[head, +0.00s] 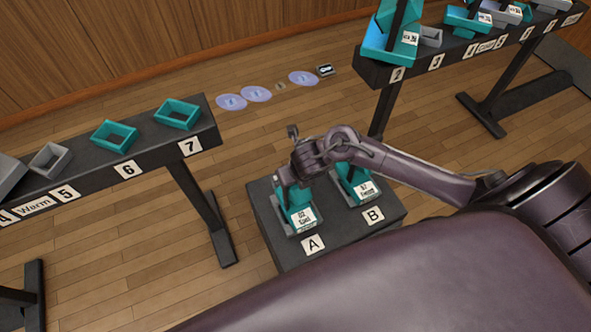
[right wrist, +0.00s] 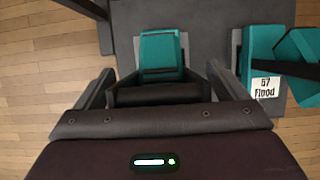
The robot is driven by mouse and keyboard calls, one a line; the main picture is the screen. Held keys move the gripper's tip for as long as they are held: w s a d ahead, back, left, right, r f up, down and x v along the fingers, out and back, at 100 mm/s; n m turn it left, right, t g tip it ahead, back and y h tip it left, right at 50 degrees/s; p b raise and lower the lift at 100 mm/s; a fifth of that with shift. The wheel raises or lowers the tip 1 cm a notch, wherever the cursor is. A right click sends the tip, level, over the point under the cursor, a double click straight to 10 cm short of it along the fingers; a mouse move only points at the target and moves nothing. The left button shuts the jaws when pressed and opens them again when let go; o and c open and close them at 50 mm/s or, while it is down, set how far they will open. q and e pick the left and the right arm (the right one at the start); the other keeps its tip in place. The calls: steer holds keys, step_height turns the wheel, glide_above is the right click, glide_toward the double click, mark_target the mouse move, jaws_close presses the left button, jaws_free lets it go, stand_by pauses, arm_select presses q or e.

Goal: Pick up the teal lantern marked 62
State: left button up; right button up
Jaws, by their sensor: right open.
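The teal lantern marked 62 (head: 298,198) stands in a grey tray at place A on a low black stand (head: 262,215). Its small label is hard to read. My right gripper (head: 291,178) is over this lantern, coming from above and behind. In the right wrist view a teal lantern body (right wrist: 162,52) shows between the two open fingers of the right gripper (right wrist: 161,80). Whether the fingers touch it I cannot tell. My left gripper is in neither view.
A black rail with teal and grey trays (head: 178,114) is at the left. Another rail with several lanterns (head: 390,45) is at the back right. Pale discs (head: 256,94) lie on the floor.

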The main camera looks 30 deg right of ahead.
steer(key=shift+w+f, duration=0.2)
steer(key=shift+f, duration=0.2)
steer(key=c, duration=2)
steer(key=shift+w+r, duration=0.1)
steer(key=shift+r, duration=0.05)
jaws_close()
